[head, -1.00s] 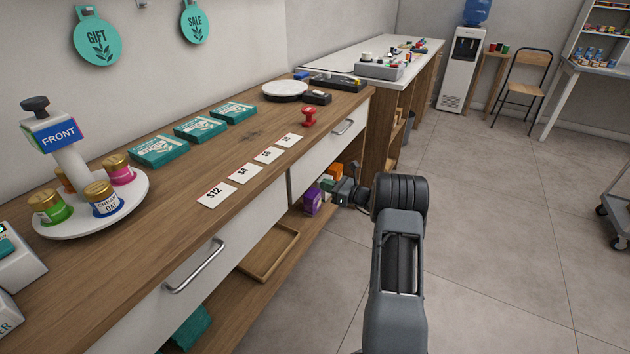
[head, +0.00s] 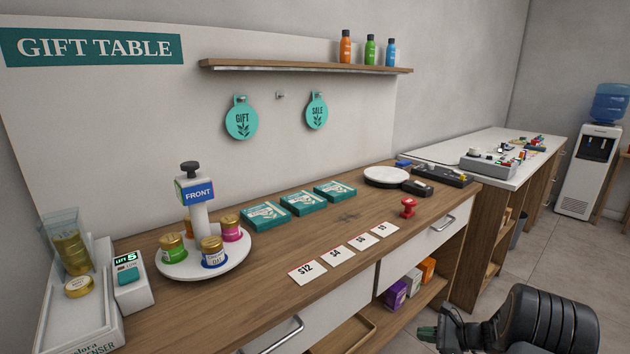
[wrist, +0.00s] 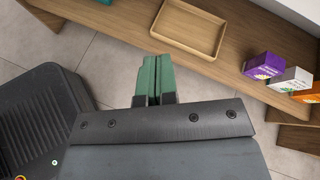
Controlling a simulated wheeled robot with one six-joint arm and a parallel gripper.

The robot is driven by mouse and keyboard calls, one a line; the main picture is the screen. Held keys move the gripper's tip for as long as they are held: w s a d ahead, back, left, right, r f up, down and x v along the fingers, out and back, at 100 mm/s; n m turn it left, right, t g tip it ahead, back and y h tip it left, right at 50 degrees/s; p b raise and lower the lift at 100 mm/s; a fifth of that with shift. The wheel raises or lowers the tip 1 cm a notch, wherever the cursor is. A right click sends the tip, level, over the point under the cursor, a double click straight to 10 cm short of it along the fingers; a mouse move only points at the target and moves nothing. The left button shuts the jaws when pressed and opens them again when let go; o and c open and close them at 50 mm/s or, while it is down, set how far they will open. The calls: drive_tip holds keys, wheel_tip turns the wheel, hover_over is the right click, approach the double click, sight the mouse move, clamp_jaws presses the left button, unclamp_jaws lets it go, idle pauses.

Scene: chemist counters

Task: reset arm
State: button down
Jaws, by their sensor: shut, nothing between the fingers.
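My gripper (head: 428,334) is at the lower right of the head view, in front of the counter's open lower shelf and below the worktop. In the wrist view my gripper (wrist: 158,72) shows its two green fingers pressed together with nothing between them. It is apart from the counter (head: 262,282) and from the things on the shelf. My arm (head: 540,318) reaches in from the lower right corner of the head view.
A wooden tray (wrist: 189,28) and several boxes, one purple (wrist: 264,66), lie on the lower shelf. On the worktop stand a round carousel (head: 240,254) with jars, price cards (head: 308,271) and teal boxes (head: 335,190).

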drive_tip(key=s+a+r+n+g+h+p, duration=0.1)
drive_tip(key=s+a+r+n+h+p, duration=0.2)
drive_tip(key=r, duration=0.9)
drive_tip(key=s+a+r+n+g+h+p, duration=0.1)
drive_tip(key=s+a+r+n+h+p, duration=0.3)
drive_tip(key=s+a+r+n+p, duration=0.3)
drive_tip(key=s+a+r+n+g+h+p, duration=0.1)
drive_tip(key=s+a+r+n+h+p, duration=0.2)
drive_tip(key=s+r+n+p, duration=0.4)
drive_tip(key=s+a+r+n, duration=0.1)
drive_tip(key=s+r+n, duration=0.2)
drive_tip(key=r, duration=0.6)
drive_tip(key=shift+s+a+r+n+h, duration=0.3)
drive_tip(key=shift+s+a+n, duration=0.1)
drive_tip(key=shift+n, duration=0.2)
